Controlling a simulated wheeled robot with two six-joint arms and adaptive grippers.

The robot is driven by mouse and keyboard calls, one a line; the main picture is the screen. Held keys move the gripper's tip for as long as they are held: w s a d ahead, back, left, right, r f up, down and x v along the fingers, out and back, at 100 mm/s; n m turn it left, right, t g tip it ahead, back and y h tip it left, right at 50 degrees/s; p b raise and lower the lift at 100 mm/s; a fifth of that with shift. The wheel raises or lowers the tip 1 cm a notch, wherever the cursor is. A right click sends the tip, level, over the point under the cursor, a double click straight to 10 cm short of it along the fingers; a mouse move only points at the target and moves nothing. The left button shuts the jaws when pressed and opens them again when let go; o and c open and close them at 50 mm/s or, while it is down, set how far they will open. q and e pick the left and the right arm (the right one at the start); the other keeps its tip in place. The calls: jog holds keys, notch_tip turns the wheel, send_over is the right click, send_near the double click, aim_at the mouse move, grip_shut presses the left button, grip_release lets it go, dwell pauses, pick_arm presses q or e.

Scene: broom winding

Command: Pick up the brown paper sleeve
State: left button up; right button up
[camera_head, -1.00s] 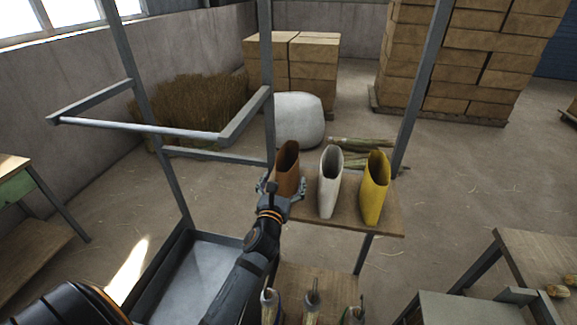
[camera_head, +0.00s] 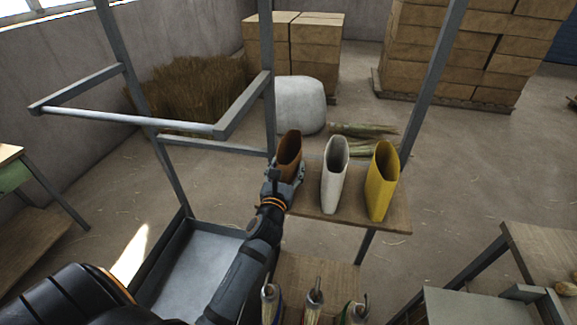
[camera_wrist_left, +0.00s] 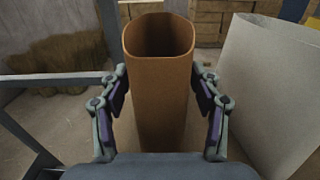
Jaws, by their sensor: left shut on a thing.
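The brown paper sleeve (camera_head: 289,151) stands upright, its open mouth up, at the left end of a small wooden shelf (camera_head: 306,203). My left gripper (camera_head: 286,178) is shut on it, with a finger on each side of its body. In the left wrist view the brown sleeve (camera_wrist_left: 160,85) is upright between the two fingers of my left gripper (camera_wrist_left: 161,92). Its lower part is hidden behind the gripper in the head view. I cannot tell whether its base touches the shelf. My right gripper is not in view.
A white sleeve (camera_head: 334,175) and a yellow sleeve (camera_head: 381,182) stand close by on the right. A grey metal frame (camera_head: 222,128) rises at the left. Several tools with metal hooks (camera_head: 313,297) stand below the shelf. Stacked boxes (camera_head: 455,50) are far behind.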

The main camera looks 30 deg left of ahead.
pick_arm(q)
jog(key=shift+r, duration=0.1)
jog(key=shift+w+r, duration=0.1)
jog(key=shift+r, duration=0.25)
jog(key=s+r+p, duration=0.9)
jog(key=s+r, duration=0.3)
jog(key=s, duration=0.2)
jog(key=shift+p, duration=0.3)
jog(key=shift+d, duration=0.1)
